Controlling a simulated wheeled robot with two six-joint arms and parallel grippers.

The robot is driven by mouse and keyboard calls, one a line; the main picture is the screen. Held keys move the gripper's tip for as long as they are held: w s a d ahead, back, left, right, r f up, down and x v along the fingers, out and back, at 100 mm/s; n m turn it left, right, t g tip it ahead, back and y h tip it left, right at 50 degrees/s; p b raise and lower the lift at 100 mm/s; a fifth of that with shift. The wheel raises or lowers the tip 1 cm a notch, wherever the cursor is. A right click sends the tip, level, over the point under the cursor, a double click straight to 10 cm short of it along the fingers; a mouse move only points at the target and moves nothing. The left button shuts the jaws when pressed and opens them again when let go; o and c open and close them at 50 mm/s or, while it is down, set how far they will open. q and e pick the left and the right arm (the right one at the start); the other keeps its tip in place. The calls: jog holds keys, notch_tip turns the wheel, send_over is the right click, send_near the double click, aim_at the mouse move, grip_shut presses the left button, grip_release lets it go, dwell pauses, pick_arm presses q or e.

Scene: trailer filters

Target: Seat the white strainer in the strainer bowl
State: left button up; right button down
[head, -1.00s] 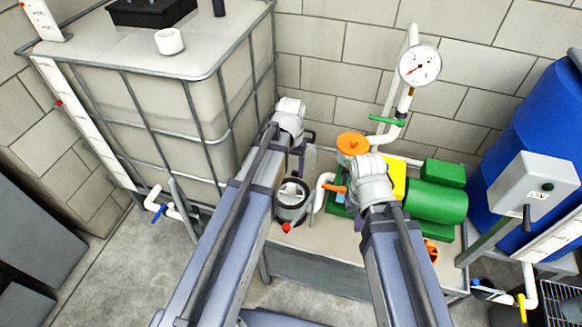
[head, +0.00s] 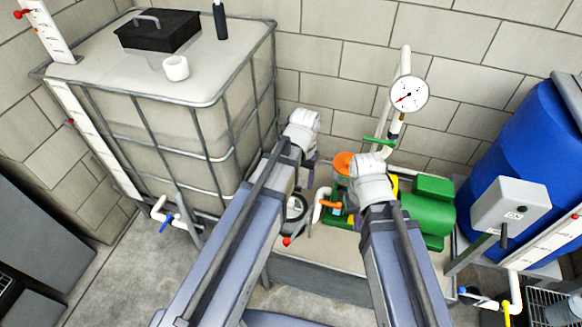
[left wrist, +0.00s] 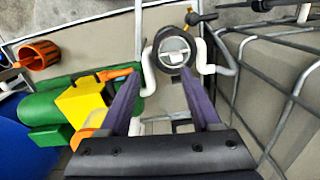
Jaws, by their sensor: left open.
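The dark-rimmed strainer bowl (head: 304,208) stands on the bench, partly hidden by my left arm in the head view. In the left wrist view the bowl (left wrist: 162,48) shows from above, beyond my fingertips. A round whitish piece with a bar across it, seemingly the white strainer (left wrist: 173,45), shows inside its rim; whether it sits fully down I cannot tell. My left gripper (left wrist: 161,74) is open and empty, apart from the bowl. In the head view the left gripper (head: 305,172) is above and behind the bowl. My right gripper's fingers are hidden behind its wrist, near the green pump.
A green pump (head: 428,210) with a yellow part stands right of the bowl. White pipes (left wrist: 148,70) run close beside the bowl. An orange cup (left wrist: 38,55) lies on the bench. A caged tank (head: 150,130) stands left, a blue drum (head: 525,140) right.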

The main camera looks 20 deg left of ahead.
pick_arm(q)
jog(key=s+d+m, duration=0.2)
jog(key=s+d, duration=0.4)
jog(key=s, duration=0.4)
jog(key=shift+s+d+y, duration=0.3)
jog(key=shift+y, duration=0.1)
jog(key=shift+r, duration=0.1)
jog(key=shift+c, duration=0.3)
